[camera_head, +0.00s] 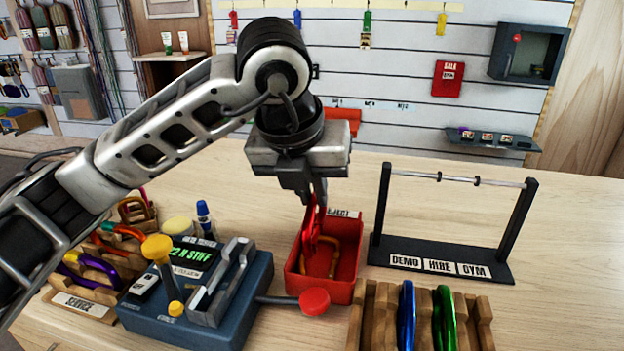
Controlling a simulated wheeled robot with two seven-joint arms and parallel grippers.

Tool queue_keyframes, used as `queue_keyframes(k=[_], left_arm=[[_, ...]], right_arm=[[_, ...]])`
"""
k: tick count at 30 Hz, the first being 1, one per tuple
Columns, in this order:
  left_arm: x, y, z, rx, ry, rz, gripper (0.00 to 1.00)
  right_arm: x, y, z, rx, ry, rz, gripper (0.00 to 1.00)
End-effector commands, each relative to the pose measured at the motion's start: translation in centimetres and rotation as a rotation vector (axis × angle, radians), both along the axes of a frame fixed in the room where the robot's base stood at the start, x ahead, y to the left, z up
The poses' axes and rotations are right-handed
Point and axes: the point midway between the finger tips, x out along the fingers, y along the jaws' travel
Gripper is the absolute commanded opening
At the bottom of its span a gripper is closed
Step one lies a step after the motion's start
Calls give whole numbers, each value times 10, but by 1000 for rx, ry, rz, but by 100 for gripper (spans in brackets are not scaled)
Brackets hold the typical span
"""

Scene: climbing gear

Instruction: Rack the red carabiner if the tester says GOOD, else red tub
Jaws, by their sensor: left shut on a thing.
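My left gripper (308,195) is shut on the red carabiner (312,222) and points down over the red tub (326,290). The carabiner hangs upright, its lower part inside the tub's opening; I cannot tell if it touches the tub. An orange-gold carabiner (322,262) lies in the tub. The tub's back label is partly covered and seems to read REJECT. The blue tester (195,325) stands left of the tub, its green display (192,255) reading something like "2 N STIFF". The rack (440,259), labelled DEMO, HIRE and GYM, has an empty bar. My right gripper is out of view.
A wooden holder (372,312) with blue (406,315) and green (444,318) carabiners stands at the front right. A wooden SERVICE tray (85,305) with several carabiners is at left. The tester's red-knobbed lever (314,301) sticks out before the tub. The table's right side is clear.

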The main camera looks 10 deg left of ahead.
Motion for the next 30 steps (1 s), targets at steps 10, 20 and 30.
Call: queue_keyframes(k=[10,20,30], left_arm=[[0,0,-4,0,-1,0,18],[0,0,-3,0,-1,1,35],[-17,4,39,-2,-8,0,35]], right_arm=[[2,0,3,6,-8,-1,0],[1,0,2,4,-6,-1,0],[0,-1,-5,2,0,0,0]])
